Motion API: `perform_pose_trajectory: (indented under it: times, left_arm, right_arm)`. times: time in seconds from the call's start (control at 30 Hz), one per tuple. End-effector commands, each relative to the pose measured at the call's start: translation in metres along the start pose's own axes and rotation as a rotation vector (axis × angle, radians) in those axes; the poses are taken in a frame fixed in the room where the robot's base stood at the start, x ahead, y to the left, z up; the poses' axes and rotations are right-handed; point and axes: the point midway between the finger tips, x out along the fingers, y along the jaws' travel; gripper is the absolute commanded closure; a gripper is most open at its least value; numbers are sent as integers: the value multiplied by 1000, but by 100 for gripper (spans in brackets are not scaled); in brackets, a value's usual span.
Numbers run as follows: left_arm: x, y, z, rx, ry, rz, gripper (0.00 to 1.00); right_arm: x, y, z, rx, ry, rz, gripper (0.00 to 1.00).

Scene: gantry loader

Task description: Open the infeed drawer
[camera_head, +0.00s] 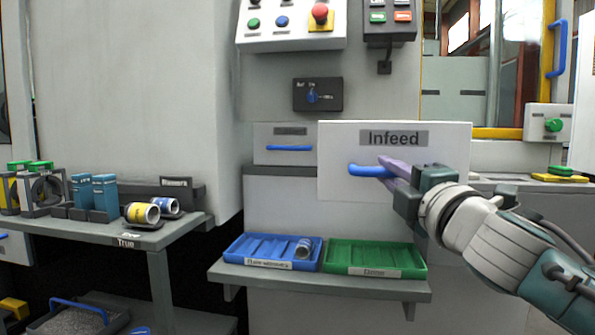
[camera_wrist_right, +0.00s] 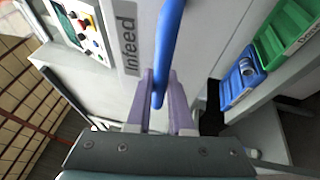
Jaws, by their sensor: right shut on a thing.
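The infeed drawer (camera_head: 440,163) has a white front with a grey "Infeed" label and stands out from the machine, larger and nearer than the drawer beside it. Its blue handle (camera_head: 366,170) is on the left part of the front. My right gripper (camera_head: 384,169) has purple fingers and is shut on the handle. In the right wrist view the blue handle (camera_wrist_right: 168,45) runs between the two fingers (camera_wrist_right: 160,92), and the drawer front (camera_wrist_right: 200,30) lies behind it. The fingers hide part of the handle. My left gripper is not in view.
A shelf below the drawer holds a blue tray (camera_head: 238,250) with a cylinder in it and an empty green tray (camera_head: 340,258). Left, a side table (camera_head: 172,232) carries cylinders and blue boxes. A smaller drawer (camera_head: 283,135) is beside the infeed drawer. A control panel (camera_head: 291,25) is above.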

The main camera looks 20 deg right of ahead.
Motion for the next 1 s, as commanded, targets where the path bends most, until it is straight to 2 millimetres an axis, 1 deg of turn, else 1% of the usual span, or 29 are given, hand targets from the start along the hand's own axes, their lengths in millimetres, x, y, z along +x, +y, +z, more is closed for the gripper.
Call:
perform_pose_trajectory:
  times: [0.33,0.37,0.6,0.87,1.0]
  left_arm:
    - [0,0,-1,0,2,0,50]
    - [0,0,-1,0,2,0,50]
    - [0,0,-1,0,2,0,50]
    - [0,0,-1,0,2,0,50]
    - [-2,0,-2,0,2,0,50]
  right_arm:
    - [0,-1,0,0,1,-1,100]
    - [0,-1,0,0,1,-1,78]
    - [0,-1,0,0,1,-1,51]
    - [-1,-1,0,0,0,-1,50]
    - [-11,-1,0,0,1,-3,50]
